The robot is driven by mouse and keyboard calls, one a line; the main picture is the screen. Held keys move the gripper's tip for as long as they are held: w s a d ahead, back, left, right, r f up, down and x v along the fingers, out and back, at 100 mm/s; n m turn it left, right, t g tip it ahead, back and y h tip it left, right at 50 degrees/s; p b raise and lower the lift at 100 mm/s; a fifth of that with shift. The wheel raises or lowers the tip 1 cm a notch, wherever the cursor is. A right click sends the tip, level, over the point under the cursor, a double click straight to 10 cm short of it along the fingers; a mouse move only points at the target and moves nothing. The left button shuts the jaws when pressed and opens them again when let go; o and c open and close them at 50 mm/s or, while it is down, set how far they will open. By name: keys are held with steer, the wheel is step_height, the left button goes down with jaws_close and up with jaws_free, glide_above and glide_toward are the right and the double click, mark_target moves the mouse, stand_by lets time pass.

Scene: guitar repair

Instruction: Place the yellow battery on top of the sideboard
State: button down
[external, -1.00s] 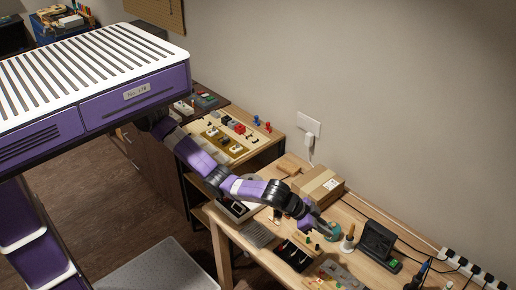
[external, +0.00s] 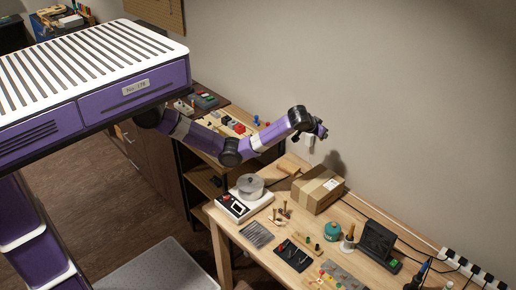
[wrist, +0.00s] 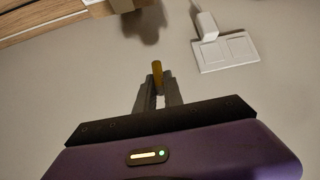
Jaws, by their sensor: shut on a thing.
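The yellow battery (wrist: 157,72) is held upright between the fingertips of my gripper (wrist: 157,92) in the wrist view. The gripper is shut on it, and its upper part sticks out beyond the fingers. In the external view my gripper (external: 321,132) is raised high in front of the wall, above the workbench; the battery cannot be made out there. The dark brown cabinet (external: 150,165), which seems to be the sideboard, stands at the left, partly hidden behind my body and arm. Its top (external: 217,98) shows at the back, with small devices on it.
The workbench (external: 225,222) holds a scale with a pot (external: 250,187), a cardboard box (external: 318,190), a teal jar (external: 332,231) and tools. A shelf unit (external: 185,160) with small parts on top stands between cabinet and bench. A wall outlet (wrist: 225,52) with a plugged-in charger is close to the gripper.

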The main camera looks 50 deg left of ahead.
steer(key=w+a+r+n+g+y, duration=0.1)
steer(key=w+a+n+y, duration=0.2)
steer(key=a, duration=0.8)
steer(key=w+a+r+n+y, duration=0.15)
steer(key=w+a, duration=0.25)
steer(key=a, duration=0.8)
steer(key=a+n+g+y+p, duration=0.25)
steer(key=a+n, duration=0.35)
steer(key=a, duration=2)
steer(key=s+a+n+g+y+p, duration=0.15)
steer(key=s+a, duration=0.35)
steer(key=a, duration=0.7)
steer(key=s+a+n+g+p, duration=0.25)
steer(key=s+a, duration=0.35)
steer(key=a, duration=0.5)
steer(key=s+a+n+g+p, duration=0.1)
steer(key=s+a+n+g, duration=0.3)
steer(key=a, duration=0.8)
steer(key=f, duration=0.7)
steer(key=f+t+p, duration=0.1)
steer(key=f, duration=0.5)
steer(key=s+f+t+p, duration=0.1)
steer(key=f, duration=0.6)
steer(key=shift+d+f+m, duration=0.15)
steer(key=shift+f+m, duration=0.15)
steer(key=shift+m, duration=0.05)
steer(key=shift+f, duration=0.15)
steer(key=c, duration=1.7)
jaws_free()
steer(key=shift+c, duration=0.2)
